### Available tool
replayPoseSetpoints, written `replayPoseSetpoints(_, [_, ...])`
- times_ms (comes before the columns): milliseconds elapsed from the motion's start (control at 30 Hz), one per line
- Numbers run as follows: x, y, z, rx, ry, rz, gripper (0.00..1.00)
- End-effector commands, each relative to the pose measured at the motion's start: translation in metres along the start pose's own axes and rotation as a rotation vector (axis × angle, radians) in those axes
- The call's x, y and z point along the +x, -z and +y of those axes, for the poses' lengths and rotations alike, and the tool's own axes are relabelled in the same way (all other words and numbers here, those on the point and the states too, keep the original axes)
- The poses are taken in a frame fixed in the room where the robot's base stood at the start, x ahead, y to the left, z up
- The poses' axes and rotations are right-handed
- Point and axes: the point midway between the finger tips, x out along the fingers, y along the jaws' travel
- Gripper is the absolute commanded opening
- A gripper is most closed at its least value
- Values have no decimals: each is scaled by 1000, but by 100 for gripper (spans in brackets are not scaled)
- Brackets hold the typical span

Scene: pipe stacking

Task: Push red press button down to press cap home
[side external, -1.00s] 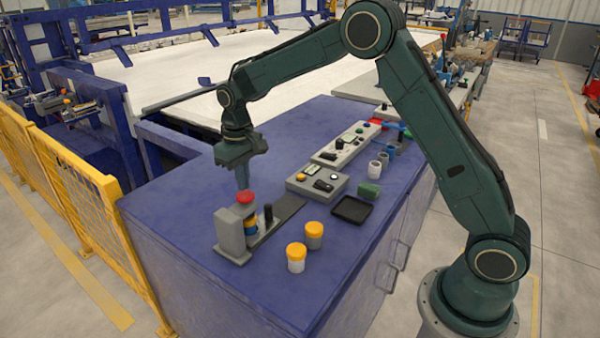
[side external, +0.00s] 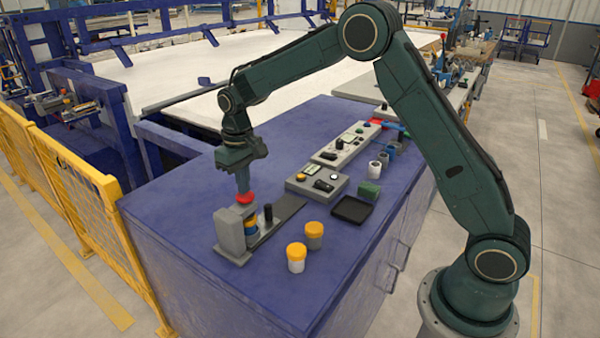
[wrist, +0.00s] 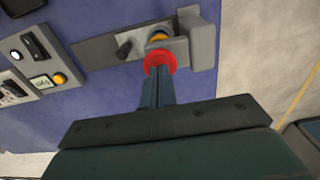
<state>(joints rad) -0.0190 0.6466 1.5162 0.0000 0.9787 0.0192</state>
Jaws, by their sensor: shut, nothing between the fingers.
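The red press button (side external: 245,198) sits on top of the grey press (side external: 231,234) at the near left of the blue bench. My gripper (side external: 243,189) is shut and empty, pointing down with its fingertips at the button's top. In the wrist view the closed fingertips (wrist: 158,74) overlap the near edge of the red button (wrist: 160,61) and appear to touch it.
A black peg (side external: 268,213) stands on the press's base strip. Two yellow-capped jars (side external: 296,257) (side external: 314,235) stand in front. A control box (side external: 317,184), a black tray (side external: 351,210) and a green block (side external: 369,193) are further right. The bench front is clear.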

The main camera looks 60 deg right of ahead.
Motion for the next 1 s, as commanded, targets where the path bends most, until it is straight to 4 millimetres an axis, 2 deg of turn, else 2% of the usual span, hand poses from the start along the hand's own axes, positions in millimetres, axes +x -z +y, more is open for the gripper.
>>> replayPoseSetpoints(1000, [15, 0, 0, 0, 0, -1, 0])
